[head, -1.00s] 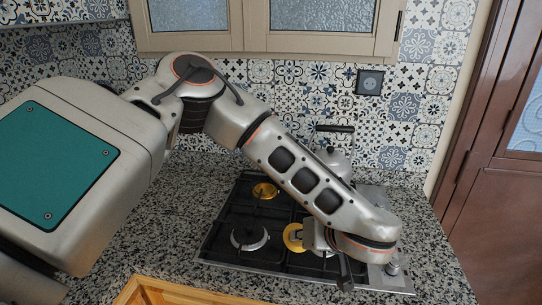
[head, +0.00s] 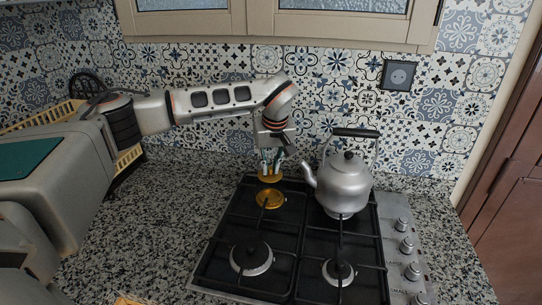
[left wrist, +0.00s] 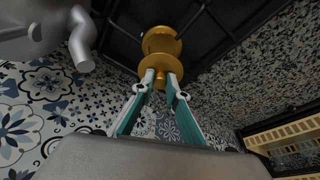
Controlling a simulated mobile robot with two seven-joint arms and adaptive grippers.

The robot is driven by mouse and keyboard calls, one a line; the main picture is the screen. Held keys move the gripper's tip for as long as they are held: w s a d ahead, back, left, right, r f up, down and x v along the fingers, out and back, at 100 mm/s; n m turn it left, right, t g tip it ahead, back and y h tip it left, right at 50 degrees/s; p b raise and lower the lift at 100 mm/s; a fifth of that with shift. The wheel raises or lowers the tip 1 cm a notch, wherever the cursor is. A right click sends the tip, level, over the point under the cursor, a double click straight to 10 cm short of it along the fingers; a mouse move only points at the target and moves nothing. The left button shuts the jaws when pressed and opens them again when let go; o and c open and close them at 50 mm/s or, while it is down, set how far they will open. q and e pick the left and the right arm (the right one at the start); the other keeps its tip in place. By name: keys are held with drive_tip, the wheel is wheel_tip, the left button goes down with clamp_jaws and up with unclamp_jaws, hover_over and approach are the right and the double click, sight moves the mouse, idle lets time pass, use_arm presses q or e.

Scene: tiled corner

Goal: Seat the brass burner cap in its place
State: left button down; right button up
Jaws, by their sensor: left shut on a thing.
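The brass burner cap (head: 271,178) is a gold disc at the tips of my left gripper (head: 271,163), at the back left of the hob. My left gripper is shut on it. In the left wrist view, the fingers (left wrist: 162,76) pinch a small stub under the near side of the cap (left wrist: 160,62). The brass burner seat (head: 269,199) on the back left burner shows just below the cap in the head view. In the left wrist view, the seat (left wrist: 160,34) lies beyond the cap and is partly covered by it. The exact gap is unclear. My right gripper is out of view.
A silver kettle (head: 345,187) stands on the back right burner, its spout towards my left gripper. Black pan supports (head: 293,238) cross the hob. The tiled wall (head: 330,95) is close behind. A yellow rack (head: 60,118) is at the left.

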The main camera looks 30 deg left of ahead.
sight(271, 174)
use_arm(q)
drive_tip(key=shift+w+a+f, duration=0.15)
drive_tip(key=shift+w+f, duration=0.05)
drive_tip(key=shift+w, duration=0.1)
drive_tip(key=shift+s+f, duration=0.3)
drive_tip(key=shift+f, duration=0.45)
drive_tip(key=shift+s+d+x, duration=0.1)
drive_tip(key=shift+d+x, duration=0.05)
drive_tip(key=shift+x, duration=0.75)
drive_tip(key=shift+s+d+x, duration=0.1)
drive_tip(key=shift+d+x, duration=0.05)
drive_tip(key=shift+x, duration=0.7)
drive_tip(key=shift+f, duration=1.5)
idle(0.7)
drive_tip(key=c, duration=1.9)
unclamp_jaws()
drive_tip(key=o, duration=0.4)
